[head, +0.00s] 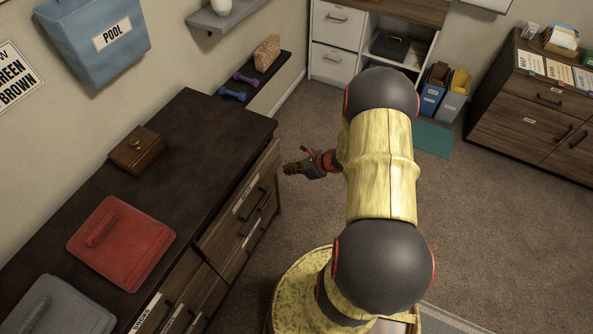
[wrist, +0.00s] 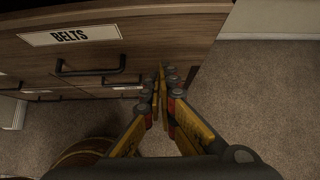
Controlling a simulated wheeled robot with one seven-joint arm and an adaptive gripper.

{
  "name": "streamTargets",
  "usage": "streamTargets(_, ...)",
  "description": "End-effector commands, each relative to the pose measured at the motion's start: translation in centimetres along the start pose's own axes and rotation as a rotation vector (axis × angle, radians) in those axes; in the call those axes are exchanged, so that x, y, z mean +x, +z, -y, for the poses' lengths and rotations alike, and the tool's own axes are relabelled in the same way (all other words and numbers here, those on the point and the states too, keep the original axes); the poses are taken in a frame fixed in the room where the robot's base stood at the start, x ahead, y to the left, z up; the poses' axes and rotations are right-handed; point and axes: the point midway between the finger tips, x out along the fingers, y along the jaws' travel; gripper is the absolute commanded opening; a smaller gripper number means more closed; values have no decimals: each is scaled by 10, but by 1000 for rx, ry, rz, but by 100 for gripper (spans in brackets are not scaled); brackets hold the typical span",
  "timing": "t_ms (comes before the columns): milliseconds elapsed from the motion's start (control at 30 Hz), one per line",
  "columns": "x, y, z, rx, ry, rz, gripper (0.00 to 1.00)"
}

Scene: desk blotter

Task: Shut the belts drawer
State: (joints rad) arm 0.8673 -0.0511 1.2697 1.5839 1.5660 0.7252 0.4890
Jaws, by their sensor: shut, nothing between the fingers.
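The belts drawer (wrist: 145,35) has a wood-grain front, a white BELTS label and a dark bar handle (wrist: 90,70) in the wrist view. In the head view, it appears to be the top drawer (head: 262,180) at the far end of the dark-topped dresser. How far it stands open I cannot tell. My gripper (wrist: 162,76) is shut and empty, with its fingertips by the lower part of the drawer front, right of the handle. Whether they touch it is unclear. In the head view, my gripper (head: 293,169) is just right of the dresser's end.
The dresser top (head: 190,140) holds a small wooden box (head: 138,150), a red folded item (head: 120,243) and a grey one (head: 60,305). Other drawers lie below and beside. Carpet (head: 480,230) is clear on the right, up to another cabinet (head: 530,110).

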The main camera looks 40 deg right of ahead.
Motion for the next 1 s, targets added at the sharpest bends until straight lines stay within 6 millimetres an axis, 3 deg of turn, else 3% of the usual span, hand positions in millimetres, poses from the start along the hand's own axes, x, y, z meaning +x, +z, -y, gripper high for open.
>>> streamTargets(100, 27, -2, -1, -2, 3, -1, 0)
streamTargets(300, 48, 17, 0, -3, 1, 0, 0)
streamTargets(867, 57, 29, 0, 1, 0, 0, 0)
streamTargets(1000, 68, 38, 0, -3, 1, 0, 0)
